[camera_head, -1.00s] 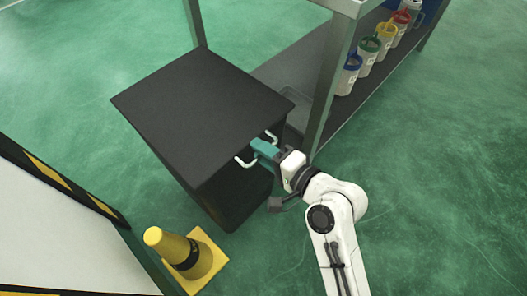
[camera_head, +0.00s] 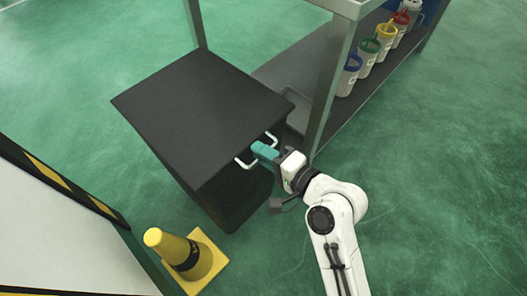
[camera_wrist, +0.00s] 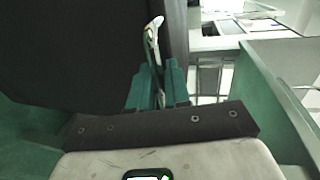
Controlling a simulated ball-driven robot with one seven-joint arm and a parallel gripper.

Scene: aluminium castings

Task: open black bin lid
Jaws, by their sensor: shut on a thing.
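The black bin (camera_head: 235,195) stands on the green floor, with its flat black lid (camera_head: 195,105) on top. The lid looks closed. A pale handle (camera_head: 243,163) shows at the lid's front edge, its two ends visible either side of my gripper. My gripper (camera_head: 262,149) has teal fingers and is shut on the handle's middle, which the fingers hide. In the wrist view the handle (camera_wrist: 153,45) rises from between the teal fingers (camera_wrist: 160,85), beside the dark bin face.
A metal-framed shelf (camera_head: 330,85) stands close right of the bin, holding several bottles with coloured lids (camera_head: 370,48). A yellow cone (camera_head: 178,250) stands on the floor at front left, near a white panel with a black and yellow edge (camera_head: 60,180). Floor at the right is free.

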